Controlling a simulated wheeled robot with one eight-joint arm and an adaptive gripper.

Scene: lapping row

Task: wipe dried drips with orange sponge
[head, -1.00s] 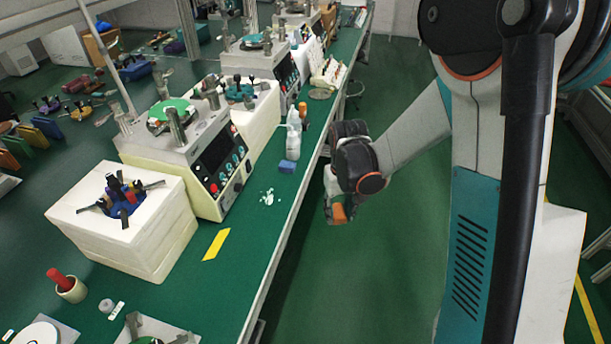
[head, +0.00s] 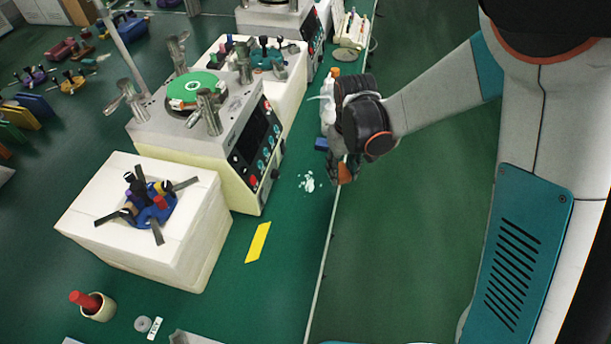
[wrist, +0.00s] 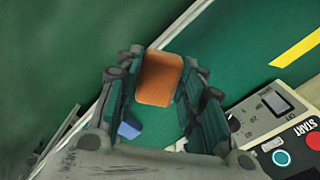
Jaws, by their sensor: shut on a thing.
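My gripper (head: 342,172) is shut on the orange sponge (head: 346,173), at the right edge of the green bench in the head view. The sponge also shows between the two fingers in the wrist view (wrist: 160,78). The dried drips (head: 308,181) are a scatter of small white marks on the green bench top, just left of the gripper and apart from the sponge. In the wrist view the drips cannot be made out.
A blue block (head: 321,144) and a white bottle (head: 328,105) stand behind the drips, partly hidden by my arm. A lapping machine (head: 205,150) is left of the drips. Yellow tape (head: 258,242) lies nearer on the bench. Bare bench lies around the drips.

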